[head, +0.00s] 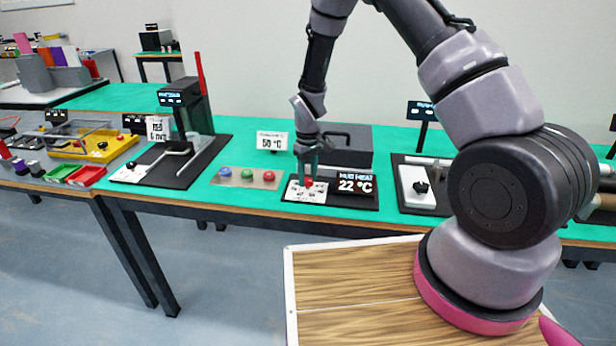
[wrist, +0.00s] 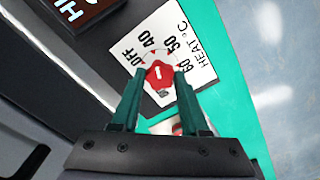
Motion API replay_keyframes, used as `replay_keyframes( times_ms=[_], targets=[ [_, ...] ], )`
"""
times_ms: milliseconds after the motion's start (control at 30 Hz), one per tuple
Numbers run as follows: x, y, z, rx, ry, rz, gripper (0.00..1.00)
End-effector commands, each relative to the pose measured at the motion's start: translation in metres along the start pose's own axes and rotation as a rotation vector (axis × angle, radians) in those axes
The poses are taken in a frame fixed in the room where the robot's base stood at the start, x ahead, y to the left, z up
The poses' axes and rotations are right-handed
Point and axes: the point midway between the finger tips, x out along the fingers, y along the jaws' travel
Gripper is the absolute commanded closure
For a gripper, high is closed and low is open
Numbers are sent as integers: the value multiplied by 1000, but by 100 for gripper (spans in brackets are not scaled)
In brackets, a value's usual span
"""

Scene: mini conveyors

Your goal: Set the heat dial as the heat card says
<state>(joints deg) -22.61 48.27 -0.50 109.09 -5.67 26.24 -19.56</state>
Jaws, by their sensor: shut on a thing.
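The heat card (head: 272,141) reads 50 °C and stands at the back of the green table. The red heat dial (head: 308,182) sits on a white plate on a dark base; the wrist view shows the dial (wrist: 158,75) with OFF, 40, 50 and 60 around it. Its small white mark runs roughly up the picture, near 40 and 50; I cannot tell exactly where it points. My gripper (head: 309,176) points down at the dial, its green fingers (wrist: 160,80) shut on either side of it. The mug heat display (head: 356,183) reads 22 °C.
A dark box (head: 345,145) stands behind the dial. A plate with blue, green and red buttons (head: 245,177) lies to the left. A white switch box (head: 417,188) stands to the right. Green table top is bare beside the button plate.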

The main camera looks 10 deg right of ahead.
Motion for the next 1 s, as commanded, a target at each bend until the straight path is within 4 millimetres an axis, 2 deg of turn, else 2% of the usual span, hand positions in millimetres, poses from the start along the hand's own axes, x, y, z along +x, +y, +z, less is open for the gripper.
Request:
replay_keyframes(
  times_ms=[600, 1000],
  targets=[
    [-1, 0, -1, 540, 2, 1, 100],
    [-1, -1, -1, 714, 2, 0, 100]
  ],
)
